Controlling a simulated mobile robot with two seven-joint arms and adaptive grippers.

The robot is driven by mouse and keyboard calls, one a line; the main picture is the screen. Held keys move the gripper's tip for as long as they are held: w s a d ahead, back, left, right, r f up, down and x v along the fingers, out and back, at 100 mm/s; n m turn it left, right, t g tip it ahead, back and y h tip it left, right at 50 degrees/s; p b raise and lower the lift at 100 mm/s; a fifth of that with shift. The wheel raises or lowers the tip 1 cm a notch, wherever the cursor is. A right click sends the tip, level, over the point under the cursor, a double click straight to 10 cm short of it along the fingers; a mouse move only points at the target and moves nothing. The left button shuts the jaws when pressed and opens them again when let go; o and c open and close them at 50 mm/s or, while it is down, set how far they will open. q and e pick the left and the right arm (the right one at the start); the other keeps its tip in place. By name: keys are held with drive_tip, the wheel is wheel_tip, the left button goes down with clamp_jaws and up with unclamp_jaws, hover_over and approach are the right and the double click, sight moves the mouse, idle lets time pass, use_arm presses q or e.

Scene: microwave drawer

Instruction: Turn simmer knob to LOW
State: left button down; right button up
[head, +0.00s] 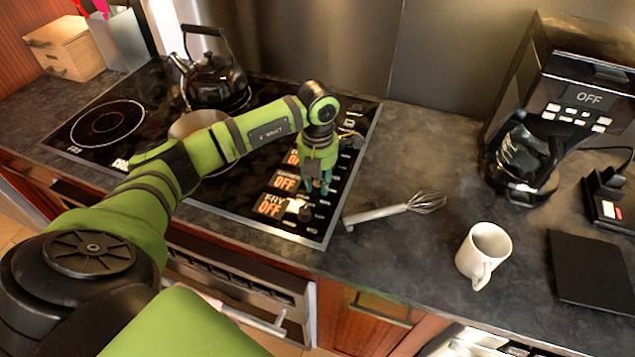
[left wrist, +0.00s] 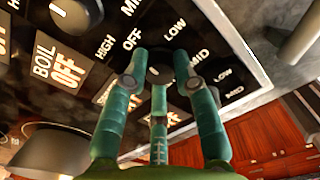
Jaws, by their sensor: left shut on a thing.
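The black cooktop (head: 225,190) has a column of control panels along its right side. My left gripper (head: 317,188) reaches down over these controls. In the left wrist view its green fingers (left wrist: 160,80) are shut around a dark round knob (left wrist: 160,73). Printed OFF, LOW, MID and HIGH marks surround the knob, which I take to be the simmer knob. The orange display beside it (head: 285,183) reads OFF; its name is too small to read. The knob's pointer is not clear. My right gripper is not in view.
The FRY display (head: 270,206) and BOIL display (left wrist: 58,66) also read OFF. A kettle (head: 212,80) and a pot (head: 190,124) stand on the cooktop. A whisk (head: 395,209), white mug (head: 482,255) and coffee machine (head: 575,95) are to the right.

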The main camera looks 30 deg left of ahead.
use_arm(q)
drive_tip(key=shift+f+m+b, duration=0.2)
drive_tip(key=shift+m+b, duration=1)
drive_tip(key=m+b, duration=0.3)
drive_tip(key=shift+m, duration=0.3)
drive_tip(key=m+b, duration=0.2)
drive_tip(key=m, duration=0.1)
drive_tip(key=shift+b, duration=0.3)
drive_tip(key=shift+r+m+b, duration=0.2)
drive_tip(key=shift+m+b, duration=0.65)
drive_tip(key=shift+m, duration=0.85)
drive_tip(key=c, duration=1)
unclamp_jaws()
drive_tip(key=shift+d, duration=0.1)
drive_tip(key=shift+r, duration=0.1)
